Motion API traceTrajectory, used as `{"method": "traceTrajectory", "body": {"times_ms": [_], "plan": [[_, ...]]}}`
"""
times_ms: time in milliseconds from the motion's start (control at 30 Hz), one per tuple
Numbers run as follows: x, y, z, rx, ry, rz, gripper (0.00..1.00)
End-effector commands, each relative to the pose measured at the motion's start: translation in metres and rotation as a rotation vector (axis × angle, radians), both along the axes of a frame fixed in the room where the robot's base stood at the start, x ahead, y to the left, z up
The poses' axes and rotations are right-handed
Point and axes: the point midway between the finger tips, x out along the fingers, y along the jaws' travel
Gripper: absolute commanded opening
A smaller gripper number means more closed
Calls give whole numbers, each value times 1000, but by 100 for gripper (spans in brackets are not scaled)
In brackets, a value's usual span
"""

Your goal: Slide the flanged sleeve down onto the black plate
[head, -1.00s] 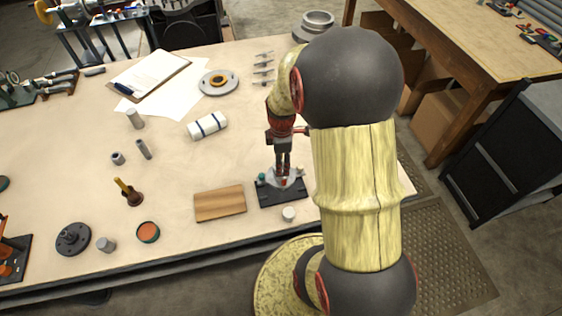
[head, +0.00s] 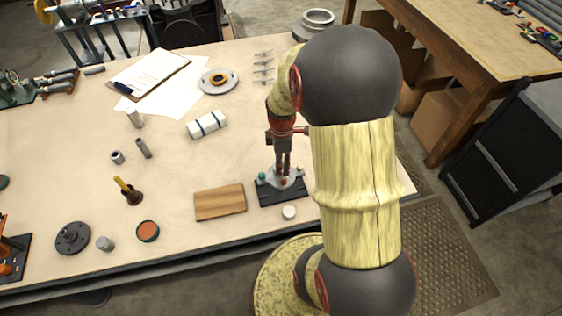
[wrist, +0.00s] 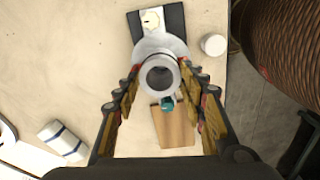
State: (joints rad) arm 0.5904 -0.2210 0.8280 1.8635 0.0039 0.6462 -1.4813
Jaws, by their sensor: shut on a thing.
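The flanged sleeve (wrist: 157,50) is a grey metal tube with a round flange at its far end. In the wrist view I look into its open bore, between my two fingers. My gripper (head: 283,168) is shut on the sleeve, with the flange low over the black plate (head: 284,197). The plate also shows beyond the flange in the wrist view (wrist: 176,16). A teal knob (head: 262,176) is at the plate's left end, and a cream piece (wrist: 152,18) is at the other end. The flange hides the plate's middle; I cannot tell whether they touch.
A wooden board (head: 220,202) lies just left of the plate. A small white cylinder (head: 288,212) stands in front of it. A white roll with blue bands (head: 207,125) lies behind to the left. The tabletop between the roll and the board is clear.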

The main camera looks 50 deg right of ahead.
Motion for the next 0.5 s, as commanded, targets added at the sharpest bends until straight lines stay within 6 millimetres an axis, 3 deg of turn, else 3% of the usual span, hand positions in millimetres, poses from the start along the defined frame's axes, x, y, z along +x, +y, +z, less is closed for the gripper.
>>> {"method": "traceTrajectory", "body": {"times_ms": [500], "plan": [[1, -1, -11, -2, -2, 0, 0]]}}
